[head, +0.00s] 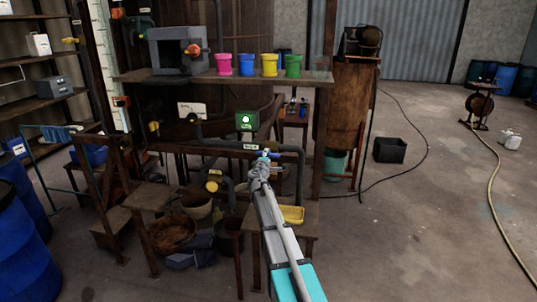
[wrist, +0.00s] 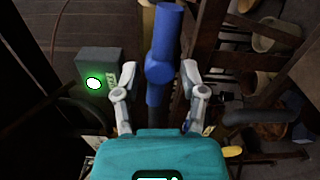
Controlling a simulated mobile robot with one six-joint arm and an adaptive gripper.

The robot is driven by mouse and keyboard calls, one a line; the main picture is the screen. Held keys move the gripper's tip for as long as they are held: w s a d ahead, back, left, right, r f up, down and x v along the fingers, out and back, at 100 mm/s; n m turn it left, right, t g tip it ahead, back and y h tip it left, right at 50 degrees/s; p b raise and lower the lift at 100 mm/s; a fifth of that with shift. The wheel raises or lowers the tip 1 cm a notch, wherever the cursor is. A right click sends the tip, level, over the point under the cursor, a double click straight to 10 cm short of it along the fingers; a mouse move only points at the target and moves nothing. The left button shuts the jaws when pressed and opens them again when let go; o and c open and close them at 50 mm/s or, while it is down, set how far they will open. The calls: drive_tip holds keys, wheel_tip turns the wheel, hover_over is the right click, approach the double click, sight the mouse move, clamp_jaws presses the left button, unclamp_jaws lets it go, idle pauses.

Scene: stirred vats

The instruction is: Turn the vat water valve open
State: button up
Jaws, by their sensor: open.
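The blue valve handle (wrist: 160,68) is a bar with a round hub, standing lengthwise in the wrist view. In the head view the blue handle (head: 268,154) shows small, by the dark pipe on the vat stand. My gripper (wrist: 160,78) is open, with one finger on each side of the handle near its hub. Small gaps seem to show beside the handle, but I cannot tell whether a finger touches it. In the head view my gripper (head: 262,165) is just below the handle and partly hides the valve.
A grey box with a lit green button (head: 246,121) is close to the left of the valve; it also shows in the wrist view (wrist: 94,83). A dark pipe (head: 299,165) bends down at the right. Coloured cups, including a yellow one (head: 269,65), stand on the shelf above.

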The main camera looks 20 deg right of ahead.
drive_tip(key=shift+x, duration=1.7)
